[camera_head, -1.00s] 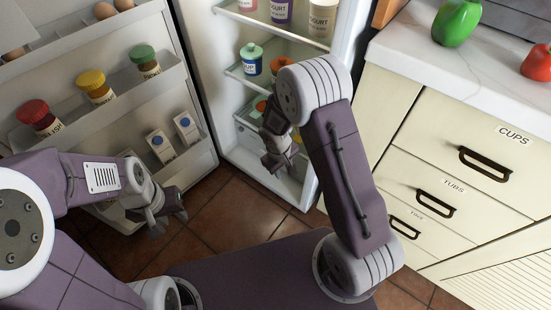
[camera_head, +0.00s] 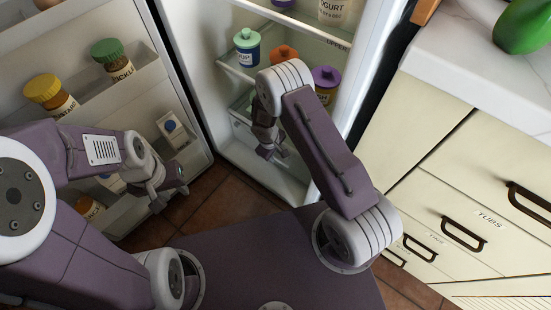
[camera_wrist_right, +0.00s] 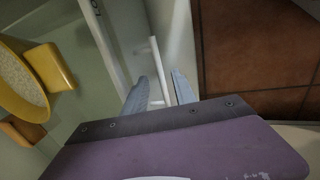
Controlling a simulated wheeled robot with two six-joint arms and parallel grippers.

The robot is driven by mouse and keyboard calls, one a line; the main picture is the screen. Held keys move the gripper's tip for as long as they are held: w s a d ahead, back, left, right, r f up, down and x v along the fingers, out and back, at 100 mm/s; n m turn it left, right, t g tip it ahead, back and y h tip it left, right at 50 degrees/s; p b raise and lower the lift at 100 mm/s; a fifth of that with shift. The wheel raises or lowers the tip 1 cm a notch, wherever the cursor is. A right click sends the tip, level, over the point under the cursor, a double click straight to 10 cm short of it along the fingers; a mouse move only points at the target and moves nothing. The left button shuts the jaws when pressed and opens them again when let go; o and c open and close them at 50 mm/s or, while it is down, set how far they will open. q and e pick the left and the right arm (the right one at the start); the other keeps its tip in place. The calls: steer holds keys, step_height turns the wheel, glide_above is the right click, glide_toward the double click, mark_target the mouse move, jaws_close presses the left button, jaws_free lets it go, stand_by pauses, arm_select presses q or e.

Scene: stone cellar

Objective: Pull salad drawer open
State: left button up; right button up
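The salad drawer (camera_head: 238,128) sits low in the open fridge and is mostly hidden behind my right arm in the head view. In the right wrist view, a slim white bar handle (camera_wrist_right: 158,68) stands out from a pale front panel. My right gripper (camera_head: 270,154) is in front of the drawer area. Its two grey fingers (camera_wrist_right: 162,86) are apart, with the near end of the handle between or just beyond them; contact cannot be told. My left gripper (camera_head: 172,198) is open and empty in front of the fridge door.
The open fridge door (camera_head: 190,158) with jars and cartons stands at left. Tubs stand on the shelf (camera_head: 228,70) above the drawer. The fridge's right wall (camera_head: 375,70) and the cream cabinet (camera_head: 420,130) bound the right side.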

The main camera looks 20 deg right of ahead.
mark_target(276, 159)
steer(key=f, duration=0.2)
steer(key=f+b, duration=0.1)
steer(key=shift+w+d+f, duration=0.15)
steer(key=shift+w+d, duration=0.05)
steer(key=shift+d, duration=0.05)
jaws_close()
stand_by(1.2)
